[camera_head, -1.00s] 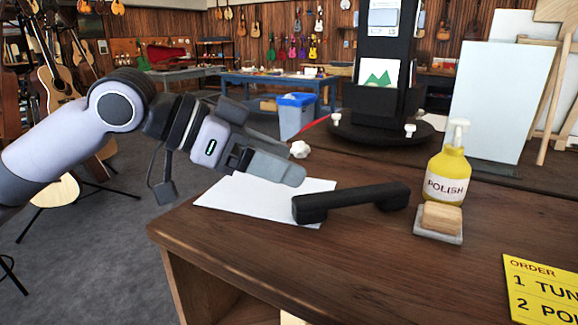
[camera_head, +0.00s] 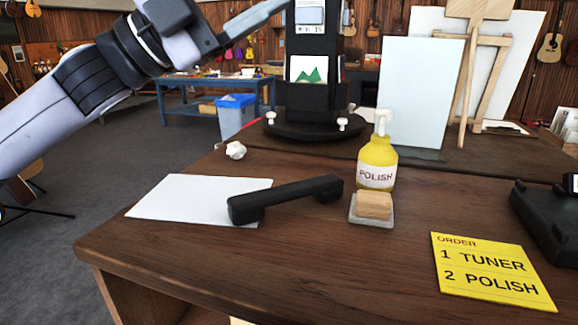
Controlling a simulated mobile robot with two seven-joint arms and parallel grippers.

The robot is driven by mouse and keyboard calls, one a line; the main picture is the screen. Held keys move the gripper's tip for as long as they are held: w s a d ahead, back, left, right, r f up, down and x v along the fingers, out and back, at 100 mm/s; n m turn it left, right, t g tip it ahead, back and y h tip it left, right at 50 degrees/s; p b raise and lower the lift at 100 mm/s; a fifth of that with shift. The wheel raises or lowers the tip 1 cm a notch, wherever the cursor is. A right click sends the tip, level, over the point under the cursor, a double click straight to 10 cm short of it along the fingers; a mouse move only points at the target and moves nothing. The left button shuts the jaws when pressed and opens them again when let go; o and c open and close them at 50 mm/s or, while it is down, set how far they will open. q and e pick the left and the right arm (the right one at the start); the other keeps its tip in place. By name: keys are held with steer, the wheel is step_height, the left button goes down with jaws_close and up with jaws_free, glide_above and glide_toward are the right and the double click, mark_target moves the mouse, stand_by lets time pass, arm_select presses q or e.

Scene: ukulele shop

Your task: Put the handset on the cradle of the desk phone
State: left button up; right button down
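The black handset (camera_head: 290,195) lies on the brown wooden desk (camera_head: 330,270), its left end over a sheet of white paper (camera_head: 185,198). The black desk phone (camera_head: 545,222) stands at the right edge of the camera_head view and is cut off there, so its cradle shows only in part. My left gripper (camera_head: 262,18) is raised at the top of the view, well above and apart from the handset. It shows side-on and is partly cut off, so its opening cannot be made out. My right gripper is not in view.
A yellow polish bottle (camera_head: 377,163) and a wooden block on a grey pad (camera_head: 374,206) stand just right of the handset. A yellow order card (camera_head: 490,270) lies before the phone. Crumpled paper (camera_head: 235,150) and a black display stand (camera_head: 316,115) are behind.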

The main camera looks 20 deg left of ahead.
arm_select(q)
steer(key=s+d+f+m+g+h, duration=0.1)
steer(key=s+d+m+g, duration=0.2)
steer(key=m+g, duration=0.35)
steer(key=m+y, duration=1.1)
steer(key=y, duration=0.7)
glide_above(288, 187)
steer(key=s+a, duration=0.3)
steer(key=shift+n+g, duration=0.25)
steer(key=shift+g, duration=0.2)
step_height(288, 187, down, 20)
steer(key=shift+f, duration=0.25)
steer(key=shift+w+d+f, duration=0.15)
steer(key=shift+w+f, duration=0.1)
steer(key=shift+f, duration=0.3)
steer(key=w+d+f, duration=0.2)
steer(key=f, duration=0.1)
steer(key=shift+d+f+p, duration=0.25)
steer(key=shift+d+p, duration=0.05)
steer(key=shift+p, duration=0.1)
steer(key=shift+w+d+f, duration=0.15)
steer(key=shift+w+f, duration=0.1)
steer(key=shift+f, duration=0.2)
